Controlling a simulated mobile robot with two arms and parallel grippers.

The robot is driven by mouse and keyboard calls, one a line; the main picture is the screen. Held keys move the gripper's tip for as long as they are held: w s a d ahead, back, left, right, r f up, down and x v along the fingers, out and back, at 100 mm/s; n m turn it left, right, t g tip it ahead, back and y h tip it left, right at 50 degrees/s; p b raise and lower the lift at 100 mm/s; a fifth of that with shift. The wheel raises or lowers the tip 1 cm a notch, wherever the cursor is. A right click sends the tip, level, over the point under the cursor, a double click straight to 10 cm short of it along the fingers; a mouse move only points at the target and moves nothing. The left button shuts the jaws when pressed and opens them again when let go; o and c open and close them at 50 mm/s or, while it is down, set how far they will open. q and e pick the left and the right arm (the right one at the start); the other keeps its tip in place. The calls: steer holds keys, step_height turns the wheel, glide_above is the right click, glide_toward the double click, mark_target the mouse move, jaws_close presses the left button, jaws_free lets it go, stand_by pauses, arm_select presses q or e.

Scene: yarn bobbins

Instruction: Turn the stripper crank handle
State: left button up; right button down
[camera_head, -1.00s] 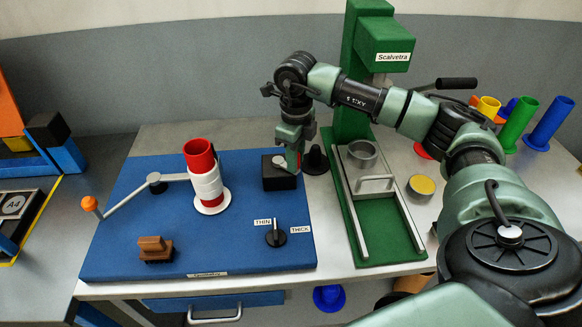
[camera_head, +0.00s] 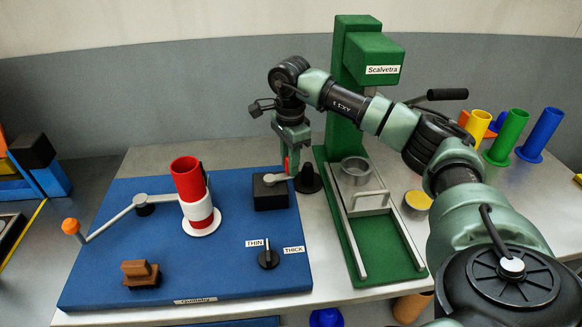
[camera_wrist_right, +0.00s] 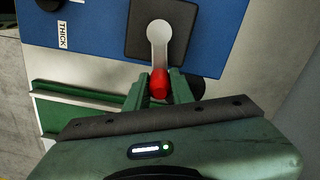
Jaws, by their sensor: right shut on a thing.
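The stripper crank is a black box (camera_head: 270,197) with a short grey crank arm (camera_head: 276,180) on top and a red handle at the arm's end. It stands on the far right part of the blue board. The right wrist view shows the grey arm (camera_wrist_right: 159,42) and the red handle (camera_wrist_right: 159,83) between the jaws. My right gripper (camera_head: 289,165) reaches down from above and is shut on the red handle; it also shows in the right wrist view (camera_wrist_right: 159,90). The crank arm points right, away from the box's middle. My left gripper is out of view.
A black cone-like piece (camera_head: 308,179) stands close right of the box. A green press (camera_head: 345,100) with a metal cup (camera_head: 355,172) is further right. On the board are a red-and-white bobbin (camera_head: 190,185), an orange-knobbed crank (camera_head: 71,227) and a THIN/THICK dial (camera_head: 268,257).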

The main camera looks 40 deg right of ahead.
steer(key=shift+w+d+n, duration=0.1)
steer(key=shift+w+n, duration=0.35)
steer(key=shift+n, duration=0.4)
steer(key=shift+w+d+n, duration=0.1)
steer(key=shift+w+n, duration=0.3)
steer(key=shift+n, duration=0.45)
steer(key=c, duration=1.2)
jaws_free()
steer(key=shift+a, duration=0.1)
steer(key=shift+r, duration=0.1)
step_height(320, 180, up, 8)
steer(key=b, duration=0.1)
